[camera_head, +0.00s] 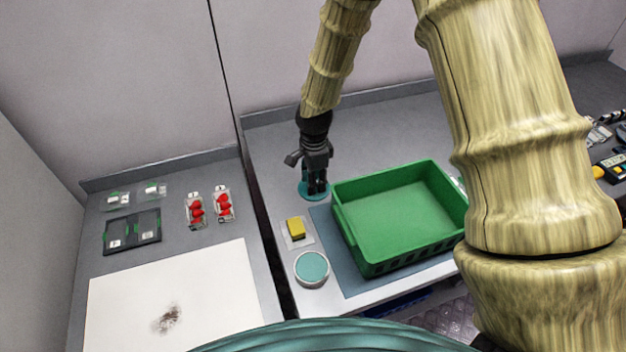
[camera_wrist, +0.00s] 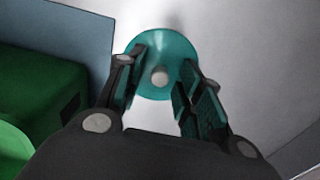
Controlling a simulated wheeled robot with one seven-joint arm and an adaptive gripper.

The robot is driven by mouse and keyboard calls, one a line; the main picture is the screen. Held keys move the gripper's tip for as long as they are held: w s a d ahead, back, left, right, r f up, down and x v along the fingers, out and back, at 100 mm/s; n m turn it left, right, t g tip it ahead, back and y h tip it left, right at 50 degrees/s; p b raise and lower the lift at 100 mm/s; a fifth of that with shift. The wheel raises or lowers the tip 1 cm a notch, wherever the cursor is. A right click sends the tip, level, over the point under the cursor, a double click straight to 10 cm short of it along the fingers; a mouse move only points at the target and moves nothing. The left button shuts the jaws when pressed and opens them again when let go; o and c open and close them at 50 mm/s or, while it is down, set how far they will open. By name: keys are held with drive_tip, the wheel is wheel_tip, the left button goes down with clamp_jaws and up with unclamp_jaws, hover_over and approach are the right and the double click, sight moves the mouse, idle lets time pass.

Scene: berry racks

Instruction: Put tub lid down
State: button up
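The tub lid is a teal disc with a pale round knob, seen in the wrist view (camera_wrist: 165,45) and, partly hidden by my gripper, in the head view (camera_head: 304,195). It appears to lie flat on the grey counter, just left of the green crate's back corner. My gripper (camera_head: 317,190) points down over it. In the wrist view the fingers (camera_wrist: 160,88) stand apart on either side of the knob, with a visible gap on both sides. A round white tub (camera_head: 311,282) with a teal round top surface stands nearer the front.
An empty green crate (camera_head: 427,246) stands right of the lid on a blue-grey mat (camera_head: 326,222). A yellow block (camera_head: 296,228) on a pale tray lies between lid and tub. Red berry packs (camera_head: 195,209) and a white sheet (camera_head: 215,285) are on the left counter, past a dark gap.

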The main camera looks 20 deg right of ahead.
wheel_tip(320, 180, up, 12)
drive_tip(key=b, duration=0.3)
drive_tip(key=shift+b, duration=0.35)
idle(0.5)
